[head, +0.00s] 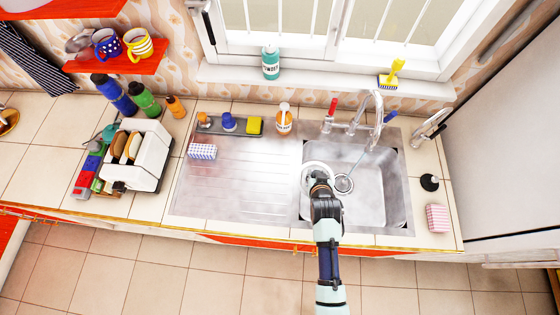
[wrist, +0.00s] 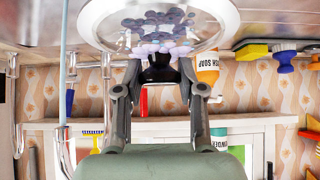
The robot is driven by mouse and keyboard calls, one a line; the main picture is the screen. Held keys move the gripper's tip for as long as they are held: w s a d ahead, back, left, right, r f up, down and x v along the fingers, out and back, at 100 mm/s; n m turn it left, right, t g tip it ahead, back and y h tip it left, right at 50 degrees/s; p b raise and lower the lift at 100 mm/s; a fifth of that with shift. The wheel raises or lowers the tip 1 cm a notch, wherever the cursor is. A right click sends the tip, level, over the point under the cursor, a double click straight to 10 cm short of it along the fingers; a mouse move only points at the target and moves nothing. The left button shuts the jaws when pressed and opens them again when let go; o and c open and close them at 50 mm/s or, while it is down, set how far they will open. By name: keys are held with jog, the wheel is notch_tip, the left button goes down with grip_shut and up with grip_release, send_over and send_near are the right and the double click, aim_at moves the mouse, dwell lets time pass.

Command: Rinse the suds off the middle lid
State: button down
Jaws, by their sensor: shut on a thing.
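My gripper (head: 322,186) reaches down over the left part of the sink. In the wrist view my gripper (wrist: 160,72) is shut on the dark knob of a round glass lid with a pale metal rim (wrist: 207,28). Purple-grey bubble-like suds (wrist: 158,22) cluster on the middle of the glass, above the knob in that picture. In the head view the lid (head: 306,172) shows as a pale ring at the sink's left side, partly hidden by my gripper. The chrome tap (head: 376,112) stands at the back of the sink, right of the lid.
The steel sink (head: 385,203) has a drain (head: 344,184) just right of my gripper. A black plug (head: 429,182) and a pink sponge (head: 437,217) lie right of the sink.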

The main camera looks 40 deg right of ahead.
jog(key=shift+s+d, duration=0.6)
jog(key=shift+d, duration=0.1)
jog(key=shift+d+f+b, duration=0.25)
jog(key=shift+d+b, duration=0.05)
jog(key=shift+d, duration=0.05)
jog(key=s+d+f+b, duration=0.2)
jog(key=d+b, duration=0.5)
jog(key=d, duration=0.5)
jog(key=shift+s+d+f, duration=0.2)
jog(key=shift+s+d, duration=0.2)
jog(key=shift+s, duration=0.15)
